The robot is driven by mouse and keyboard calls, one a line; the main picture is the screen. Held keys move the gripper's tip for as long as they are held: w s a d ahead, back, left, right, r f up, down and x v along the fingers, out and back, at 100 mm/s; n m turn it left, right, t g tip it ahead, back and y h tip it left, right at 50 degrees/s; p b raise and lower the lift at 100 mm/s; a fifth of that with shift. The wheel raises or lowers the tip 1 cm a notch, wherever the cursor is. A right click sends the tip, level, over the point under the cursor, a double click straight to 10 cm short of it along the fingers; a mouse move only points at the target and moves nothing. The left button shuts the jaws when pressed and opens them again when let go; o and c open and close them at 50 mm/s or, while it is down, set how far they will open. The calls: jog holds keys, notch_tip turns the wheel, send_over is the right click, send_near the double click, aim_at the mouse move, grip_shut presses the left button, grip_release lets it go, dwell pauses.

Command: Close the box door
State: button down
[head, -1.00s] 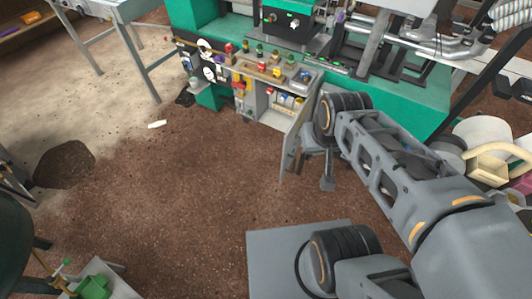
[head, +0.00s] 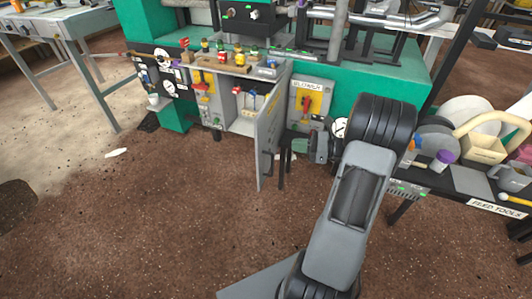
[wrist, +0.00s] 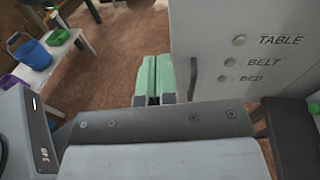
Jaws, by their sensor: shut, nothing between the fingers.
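The box door (head: 271,125) is a grey panel standing swung open from the grey box (head: 243,115) under the green machine in the head view. The box's inside shows, with small coloured parts in it. In the wrist view a pale grey panel (wrist: 245,65) lettered TABLE, BELT and BED fills the right side; it looks like the door's face. My gripper (wrist: 153,78) has its green fingers together and empty, just left of that panel's edge. I cannot tell whether they touch it. In the head view the fingers are hard to make out, right of the door.
A yellow-backed BLOWER panel (head: 309,102) is right of the door. A bench (head: 470,185) with tools and containers stands farther right. A grey table (head: 65,25) is at the left. Brown floor (head: 160,215) lies clear in front of the box.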

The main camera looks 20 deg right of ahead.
notch_tip(320, 180, down, 2)
jog(key=d+m+t, duration=0.2)
jog(key=b, duration=0.4)
send_near(260, 137)
jog(key=x, duration=0.5)
jog(key=shift+w+a+r, duration=0.1)
jog(key=shift+w+a, duration=0.1)
jog(key=shift+a, duration=0.2)
jog(key=shift+x, duration=0.85)
jog(key=shift+r, duration=0.1)
